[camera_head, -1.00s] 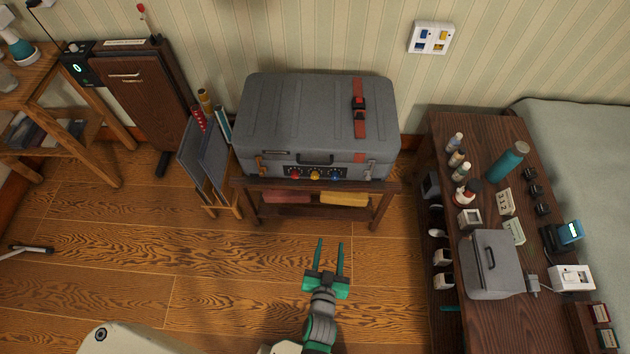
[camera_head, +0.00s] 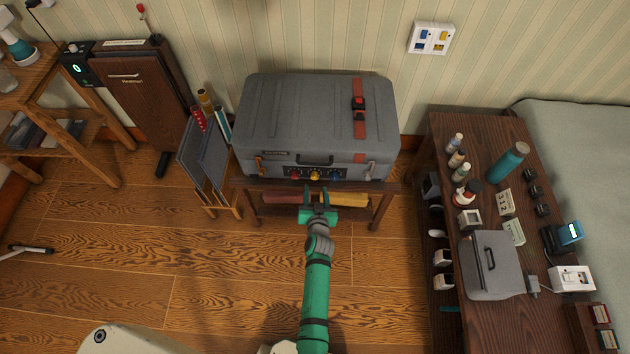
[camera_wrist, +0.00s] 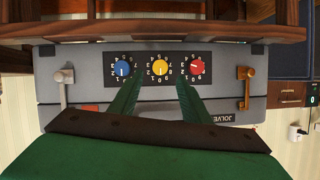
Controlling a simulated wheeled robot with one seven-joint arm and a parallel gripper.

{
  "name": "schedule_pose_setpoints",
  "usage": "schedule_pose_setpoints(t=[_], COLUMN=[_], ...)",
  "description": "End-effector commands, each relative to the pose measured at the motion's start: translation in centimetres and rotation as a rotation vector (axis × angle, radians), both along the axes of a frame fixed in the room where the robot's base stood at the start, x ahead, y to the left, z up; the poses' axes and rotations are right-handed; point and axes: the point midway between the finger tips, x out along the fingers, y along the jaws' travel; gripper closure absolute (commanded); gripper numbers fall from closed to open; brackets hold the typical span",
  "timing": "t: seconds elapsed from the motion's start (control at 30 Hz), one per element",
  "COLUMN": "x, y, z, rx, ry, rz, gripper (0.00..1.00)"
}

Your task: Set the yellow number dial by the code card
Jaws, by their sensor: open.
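A grey suitcase (camera_head: 312,118) with a red strap lies on a low wooden stand. Its front has three dials: red (camera_head: 295,175), yellow (camera_head: 315,176) and blue (camera_head: 335,176). In the wrist view, which appears upside down, the yellow dial (camera_wrist: 160,68) sits between the blue dial (camera_wrist: 122,69) and the red dial (camera_wrist: 197,68), with white numbers around it. My gripper (camera_head: 315,191) is open and empty in front of the yellow dial; its fingers show on either side of it in the wrist view (camera_wrist: 160,88). A card reading roughly 3 1 2 (camera_head: 506,202), possibly the code card, stands on the right table.
The stand (camera_head: 384,190) has a lower shelf with red and yellow folded items. The dark table (camera_head: 490,325) at right holds bottles, a grey case (camera_head: 488,265) and small devices. A folder rack (camera_head: 205,160) stands left of the suitcase. The front floor is clear.

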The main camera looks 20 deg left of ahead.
Motion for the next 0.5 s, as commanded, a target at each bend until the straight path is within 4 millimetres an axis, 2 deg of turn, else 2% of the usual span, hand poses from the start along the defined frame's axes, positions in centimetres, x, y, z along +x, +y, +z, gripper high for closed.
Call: schedule_pose_setpoints(t=[0.2, 0.5], x=[3.1, 5.7], y=[1.2, 2.1], z=[-1.3, -2.4], rx=[-0.001, 0.000], ry=[0.000, 0.000], rz=[0.000, -0.001], gripper=[0.57, 0.57])
